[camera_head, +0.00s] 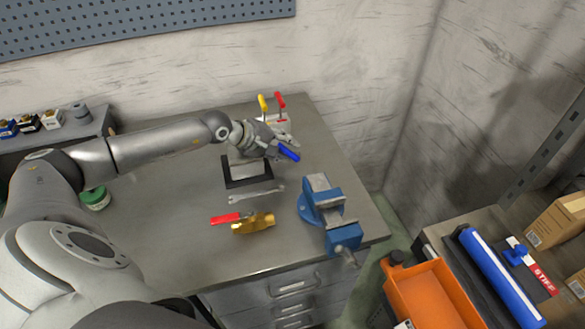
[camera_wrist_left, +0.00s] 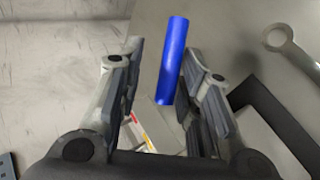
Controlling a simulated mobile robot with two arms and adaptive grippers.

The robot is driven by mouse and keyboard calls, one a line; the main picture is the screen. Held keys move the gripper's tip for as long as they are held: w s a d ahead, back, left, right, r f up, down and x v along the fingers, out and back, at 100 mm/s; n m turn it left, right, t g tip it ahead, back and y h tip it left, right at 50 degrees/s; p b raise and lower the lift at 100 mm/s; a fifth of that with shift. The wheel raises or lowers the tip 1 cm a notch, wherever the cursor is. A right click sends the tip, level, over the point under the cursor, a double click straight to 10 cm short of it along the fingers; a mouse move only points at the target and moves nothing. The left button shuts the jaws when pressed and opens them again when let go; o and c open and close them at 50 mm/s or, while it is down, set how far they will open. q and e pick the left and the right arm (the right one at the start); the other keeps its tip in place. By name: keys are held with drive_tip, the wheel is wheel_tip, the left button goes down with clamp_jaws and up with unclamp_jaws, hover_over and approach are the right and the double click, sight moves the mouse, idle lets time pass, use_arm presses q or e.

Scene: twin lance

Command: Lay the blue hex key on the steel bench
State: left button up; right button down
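The blue hex key (camera_head: 289,152) shows as a blue handle at the fingertips of my left gripper (camera_head: 277,143), over the back of the steel bench (camera_head: 170,225). In the left wrist view the blue handle (camera_wrist_left: 173,60) lies between the two spread fingers (camera_wrist_left: 165,85), nearer the right one, with a clear gap to the left finger. The gripper looks open. I cannot tell whether the handle rests on the bench, and its metal shaft is not clearly visible. My right gripper is not in view.
Yellow (camera_head: 263,103) and red (camera_head: 281,100) handled keys stand behind the gripper. A black-framed block (camera_head: 247,181), a wrench (camera_head: 256,195), a red-handled brass hammer (camera_head: 253,223) and a blue vise (camera_head: 322,205) lie nearer. The bench's left middle is clear.

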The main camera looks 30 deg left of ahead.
use_arm(q)
drive_tip(key=p+v, duration=0.1)
drive_tip(key=v, duration=0.6)
drive_tip(key=shift+r, duration=0.1)
wheel_tip(320, 180, up, 8)
drive_tip(key=s+p, duration=0.2)
drive_tip(key=p, duration=0.2)
drive_tip(key=shift+a+p, duration=0.4)
drive_tip(key=shift+a, duration=0.1)
drive_tip(key=shift+s, duration=0.1)
